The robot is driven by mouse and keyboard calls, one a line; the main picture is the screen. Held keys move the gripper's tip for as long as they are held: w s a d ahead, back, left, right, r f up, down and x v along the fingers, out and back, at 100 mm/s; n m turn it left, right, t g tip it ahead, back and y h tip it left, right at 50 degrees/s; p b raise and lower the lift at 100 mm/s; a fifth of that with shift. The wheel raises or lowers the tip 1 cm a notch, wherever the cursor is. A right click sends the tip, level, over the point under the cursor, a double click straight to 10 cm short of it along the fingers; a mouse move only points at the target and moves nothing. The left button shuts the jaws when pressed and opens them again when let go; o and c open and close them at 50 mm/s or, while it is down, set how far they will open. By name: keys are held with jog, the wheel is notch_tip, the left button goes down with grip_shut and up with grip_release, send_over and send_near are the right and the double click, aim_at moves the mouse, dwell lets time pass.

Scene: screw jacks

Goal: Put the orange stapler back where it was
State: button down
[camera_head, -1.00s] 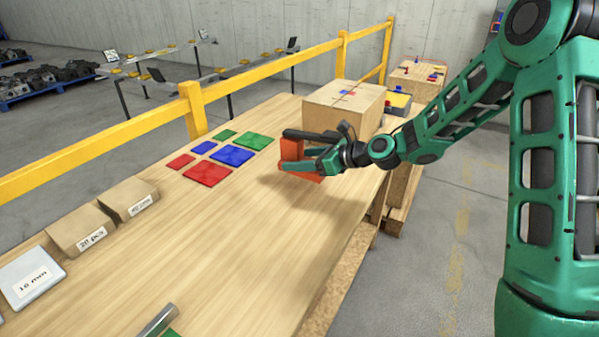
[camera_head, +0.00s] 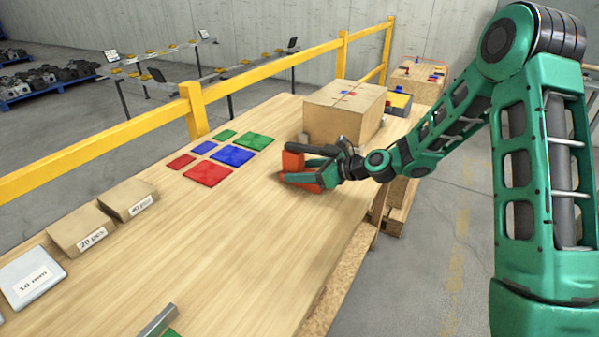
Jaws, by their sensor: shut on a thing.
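The orange stapler (camera_head: 292,164) is a blocky orange shape between the fingers of my gripper (camera_head: 300,165). My gripper is shut on it, and the dark and green fingers hide part of it. The stapler is low over the wooden table (camera_head: 215,250), near its right edge and just in front of a large cardboard box. I cannot tell whether it touches the table top.
The cardboard box (camera_head: 343,115) stands close behind my gripper. Red (camera_head: 208,173), blue (camera_head: 232,155) and green (camera_head: 254,141) squares lie to the left. Small cartons (camera_head: 82,230) line the left edge, by a yellow rail (camera_head: 130,128). The middle of the table is clear.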

jog(key=c, duration=0.7)
grip_release()
jog(key=v, duration=1.2)
jog(key=s+d+n+g+h, duration=0.4)
jog(key=s+d+n+h, duration=0.4)
jog(key=s+d+n, duration=0.75)
jog(key=s+d+r+n+g+h, duration=0.1)
jog(key=s+d, duration=0.4)
jog(key=s, duration=0.7)
jog(key=s+d+r+n+g+h, duration=0.2)
jog(key=s+d, duration=0.4)
jog(key=s, duration=0.5)
jog(key=shift+s+d+r+g, duration=0.25)
jog(key=shift+s+r+g, duration=0.1)
jog(key=shift+r, duration=0.25)
